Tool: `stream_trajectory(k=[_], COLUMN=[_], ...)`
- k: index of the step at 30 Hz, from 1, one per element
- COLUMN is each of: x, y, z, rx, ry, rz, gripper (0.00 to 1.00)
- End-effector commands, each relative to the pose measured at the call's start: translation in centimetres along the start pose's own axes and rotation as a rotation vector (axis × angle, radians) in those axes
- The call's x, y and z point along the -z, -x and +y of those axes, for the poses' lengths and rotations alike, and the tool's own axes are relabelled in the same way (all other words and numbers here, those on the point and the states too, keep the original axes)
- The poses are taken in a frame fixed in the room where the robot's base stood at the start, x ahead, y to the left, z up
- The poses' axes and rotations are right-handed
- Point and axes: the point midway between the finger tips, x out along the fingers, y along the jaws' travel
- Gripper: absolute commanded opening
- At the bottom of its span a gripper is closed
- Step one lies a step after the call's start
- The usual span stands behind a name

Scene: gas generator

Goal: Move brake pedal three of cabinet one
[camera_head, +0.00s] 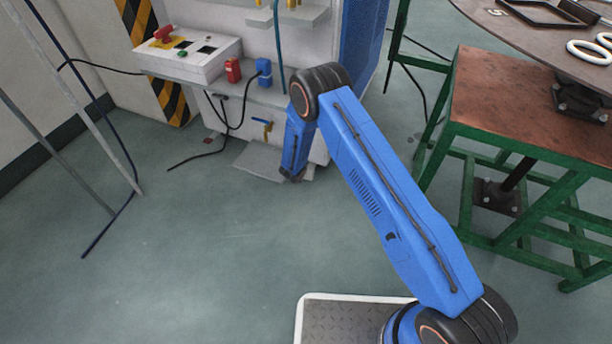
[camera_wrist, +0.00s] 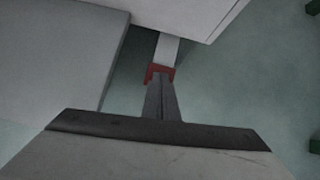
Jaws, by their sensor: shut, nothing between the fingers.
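The white cabinet (camera_head: 300,105) stands at the back, with a flat grey plate (camera_head: 255,160) on the floor at its base. In the wrist view, a pale bar (camera_wrist: 168,48) with a red end piece (camera_wrist: 159,72) comes out from under a white panel; it looks like a pedal, but I cannot tell its number. My gripper (camera_wrist: 158,80) is shut and empty, its fingertips at the red piece, overlapping it in the picture; I cannot tell whether they touch. In the head view my blue arm reaches down at the cabinet's base and hides the fingertips and pedal.
A white control box (camera_head: 190,62) with a red switch sticks out of the cabinet at left. Black cables (camera_head: 205,150) hang to the floor. A green-framed table (camera_head: 540,110) stands at right. The floor (camera_head: 200,250) in front of the cabinet is open. Thin poles stand at far left.

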Motion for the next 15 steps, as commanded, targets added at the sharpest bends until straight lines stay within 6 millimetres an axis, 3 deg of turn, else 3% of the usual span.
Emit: stream_trajectory(k=[5,15], x=[0.2,2.0], y=[-0.2,-2.6], z=[0.0,-0.1], rx=[0.000,0.001], ry=[0.000,0.001], rz=[0.000,0.001], gripper=[0.00,0.00])
